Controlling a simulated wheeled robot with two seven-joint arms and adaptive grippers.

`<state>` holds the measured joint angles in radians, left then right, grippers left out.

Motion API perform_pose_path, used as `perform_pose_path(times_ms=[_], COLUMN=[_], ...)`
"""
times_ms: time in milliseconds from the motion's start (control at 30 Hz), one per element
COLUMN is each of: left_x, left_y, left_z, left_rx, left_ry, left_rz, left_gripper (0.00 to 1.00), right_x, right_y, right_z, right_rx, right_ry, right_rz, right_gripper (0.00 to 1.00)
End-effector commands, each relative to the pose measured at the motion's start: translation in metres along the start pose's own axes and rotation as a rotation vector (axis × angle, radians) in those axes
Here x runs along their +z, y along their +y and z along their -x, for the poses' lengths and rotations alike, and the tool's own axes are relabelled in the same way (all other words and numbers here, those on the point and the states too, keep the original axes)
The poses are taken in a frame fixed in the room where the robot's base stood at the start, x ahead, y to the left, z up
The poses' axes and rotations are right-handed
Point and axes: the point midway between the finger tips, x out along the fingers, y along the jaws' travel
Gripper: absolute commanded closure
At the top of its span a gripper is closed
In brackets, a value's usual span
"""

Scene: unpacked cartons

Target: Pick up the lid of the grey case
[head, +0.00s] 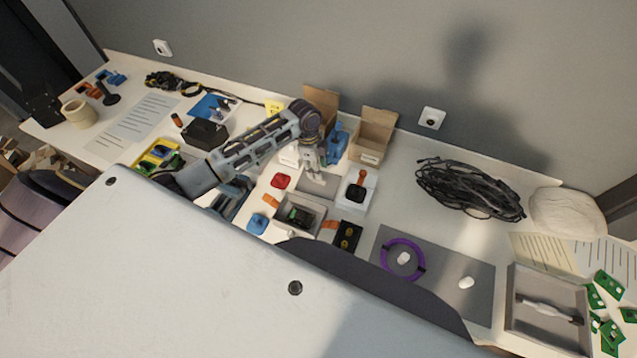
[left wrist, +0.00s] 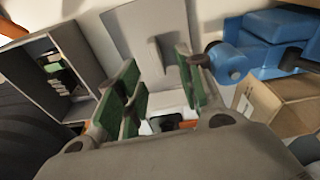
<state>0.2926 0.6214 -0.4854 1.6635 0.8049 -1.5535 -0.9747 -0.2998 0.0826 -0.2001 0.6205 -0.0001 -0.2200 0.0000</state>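The lid of the grey case (head: 318,185) is a flat grey plate lying on the table, partly covered by my left gripper in the head view. In the left wrist view the lid (left wrist: 122,24) shows a raised grey handle. The open grey case (head: 298,214) is just in front of it, holding dark items; it shows at the left of the left wrist view (left wrist: 82,58). My left gripper (head: 314,169) is above the lid, its green-padded fingers (left wrist: 165,85) apart with nothing clearly between them. The handle lies just beyond the fingertips; contact cannot be told. My right gripper is out of view.
A blue device (head: 338,142) and open cardboard cartons (head: 374,134) stand behind the lid. A white box with a black item (head: 356,192) is at its right, a red item (head: 281,181) at its left. Black cable (head: 468,188) lies farther right.

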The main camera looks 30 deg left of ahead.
Motion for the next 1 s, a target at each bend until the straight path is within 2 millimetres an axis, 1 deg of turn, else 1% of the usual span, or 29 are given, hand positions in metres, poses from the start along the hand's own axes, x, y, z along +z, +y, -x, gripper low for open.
perform_pose_path(times_ms=[167,400,600,733,1000], left_x=[0.0,0.001,0.001,0.002,0.002], left_y=[0.001,0.005,0.004,0.004,0.004], left_z=[-0.005,-0.029,-0.047,-0.052,-0.052], left_rx=[0.002,0.003,0.0,0.0,0.0], left_ry=[0.0,0.0,0.0,-0.001,-0.001], left_rz=[0.0,0.002,0.001,0.001,0.0], left_gripper=[0.62,0.62,0.62,0.62,0.62], right_x=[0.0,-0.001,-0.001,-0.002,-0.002], right_y=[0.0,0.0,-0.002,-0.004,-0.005], right_z=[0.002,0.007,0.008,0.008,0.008], right_rx=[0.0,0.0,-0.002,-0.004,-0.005], right_ry=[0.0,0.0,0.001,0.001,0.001], right_rz=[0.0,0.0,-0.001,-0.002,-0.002], right_gripper=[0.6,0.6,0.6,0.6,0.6])
